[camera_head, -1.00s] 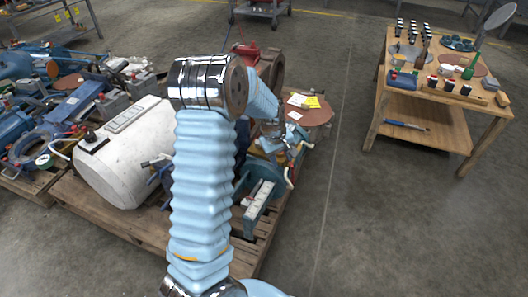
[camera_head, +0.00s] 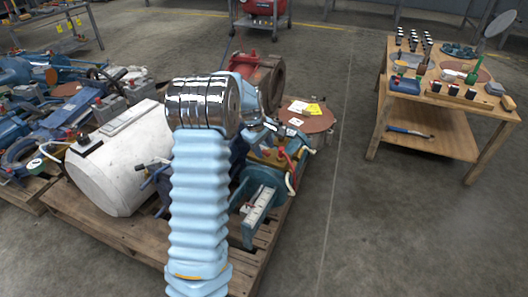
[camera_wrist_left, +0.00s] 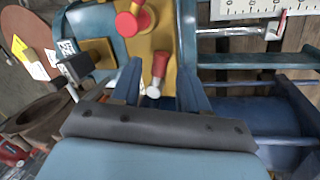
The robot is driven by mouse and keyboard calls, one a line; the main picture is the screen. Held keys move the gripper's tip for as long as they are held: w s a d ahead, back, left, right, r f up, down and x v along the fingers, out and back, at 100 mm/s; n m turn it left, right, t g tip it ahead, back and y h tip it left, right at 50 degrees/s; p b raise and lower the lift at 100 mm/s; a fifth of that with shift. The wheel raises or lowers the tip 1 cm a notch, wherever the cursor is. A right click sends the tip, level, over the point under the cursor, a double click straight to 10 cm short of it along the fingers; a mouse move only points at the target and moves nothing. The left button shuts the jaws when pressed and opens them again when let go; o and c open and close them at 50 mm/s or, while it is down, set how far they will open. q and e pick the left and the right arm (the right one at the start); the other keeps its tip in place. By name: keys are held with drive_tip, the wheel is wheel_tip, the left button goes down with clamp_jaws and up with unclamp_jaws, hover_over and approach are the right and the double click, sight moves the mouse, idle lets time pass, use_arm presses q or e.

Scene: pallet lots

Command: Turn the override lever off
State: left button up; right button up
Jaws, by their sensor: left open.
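A teal machine (camera_head: 262,188) with a yellow-brown panel stands on the pallet in the head view. In the left wrist view that panel (camera_wrist_left: 180,35) carries a red round knob (camera_wrist_left: 133,21) and a short lever with a red grip and pale end (camera_wrist_left: 158,72), which may be the override lever; no label is readable. My left gripper (camera_wrist_left: 161,63) is open, its two blue fingers on either side of the short lever, with gaps visible. Whether they touch it cannot be told. In the head view my left wrist largely hides the gripper. My right gripper is out of view.
A rusty disc (camera_head: 312,118) with paper tags is behind the machine. A wooden workbench (camera_head: 440,108) with small parts stands at the right. The floor between (camera_head: 350,200) is clear.

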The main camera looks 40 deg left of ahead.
use_arm(q)
drive_tip(key=shift+w+f, duration=0.15)
drive_tip(key=shift+f, duration=0.35)
clamp_jaws()
